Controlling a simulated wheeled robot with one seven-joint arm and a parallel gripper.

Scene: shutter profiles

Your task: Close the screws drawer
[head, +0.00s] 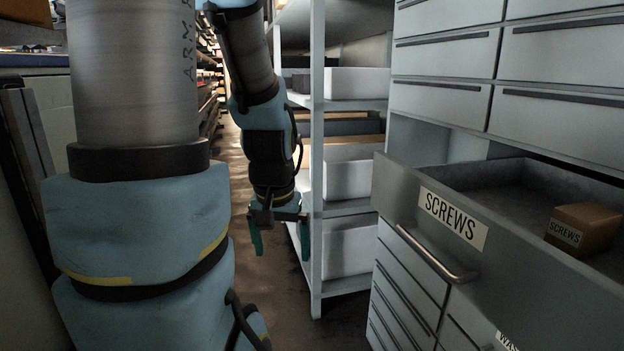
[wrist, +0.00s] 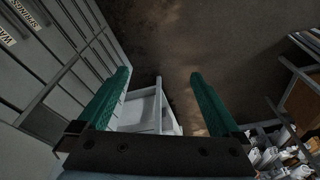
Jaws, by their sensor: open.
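The screws drawer (head: 395,200) stands pulled out of the grey cabinet at the right of the head view. Its front carries a SCREWS label (head: 453,219) and a bar handle (head: 437,256). A brown box (head: 581,229) marked SCREWS lies inside it. My gripper (head: 281,236) hangs pointing down to the left of the drawer front, apart from it, in front of the shelf rack. In the wrist view my gripper (wrist: 160,82) has its two green fingers wide apart with nothing between them.
The grey cabinet (head: 555,52) has several shut drawers above and below the open one. A white shelf rack (head: 317,150) with bins stands between my gripper and the cabinet. The aisle floor (head: 235,190) behind my arm looks clear.

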